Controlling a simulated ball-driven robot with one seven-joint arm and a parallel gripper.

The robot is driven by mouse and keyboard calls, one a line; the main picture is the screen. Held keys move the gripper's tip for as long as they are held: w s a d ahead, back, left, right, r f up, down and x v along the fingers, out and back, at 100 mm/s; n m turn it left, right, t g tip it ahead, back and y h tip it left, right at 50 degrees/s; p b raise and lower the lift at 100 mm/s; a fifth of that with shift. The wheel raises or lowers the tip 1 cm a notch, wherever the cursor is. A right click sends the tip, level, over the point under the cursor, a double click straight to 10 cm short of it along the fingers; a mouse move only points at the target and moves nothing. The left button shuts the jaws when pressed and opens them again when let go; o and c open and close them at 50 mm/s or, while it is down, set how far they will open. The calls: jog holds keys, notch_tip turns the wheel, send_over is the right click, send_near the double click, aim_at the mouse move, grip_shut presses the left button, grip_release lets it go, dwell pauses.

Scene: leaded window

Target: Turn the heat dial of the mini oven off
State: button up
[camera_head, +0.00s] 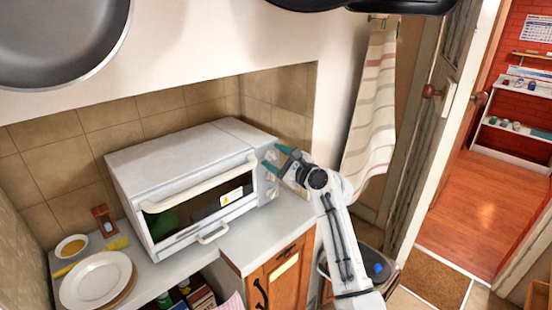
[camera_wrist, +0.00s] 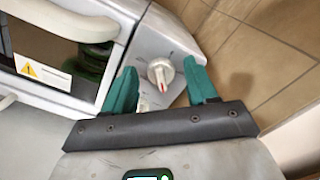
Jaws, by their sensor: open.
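The white mini oven (camera_head: 185,165) stands on the counter against the tiled wall, its door closed. Its right-hand control panel carries several dials. In the wrist view, one white dial (camera_wrist: 160,72) with a red mark sits just beyond and between the green fingertips of my gripper (camera_wrist: 163,88). I cannot tell from the picture whether this is the heat dial. A second dial (camera_wrist: 143,104) is partly hidden behind the left finger. In the head view, my gripper (camera_head: 281,160) is at the panel, open, with its fingers partly covering the dials.
The oven's door handle (camera_head: 200,184) juts out left of my gripper. A bin (camera_head: 372,265) stands by the cabinet. Pans hang above. The tiled wall (camera_wrist: 245,50) is close at right.

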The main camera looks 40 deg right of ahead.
jog(key=c, duration=1)
jog(key=shift+f, duration=0.1)
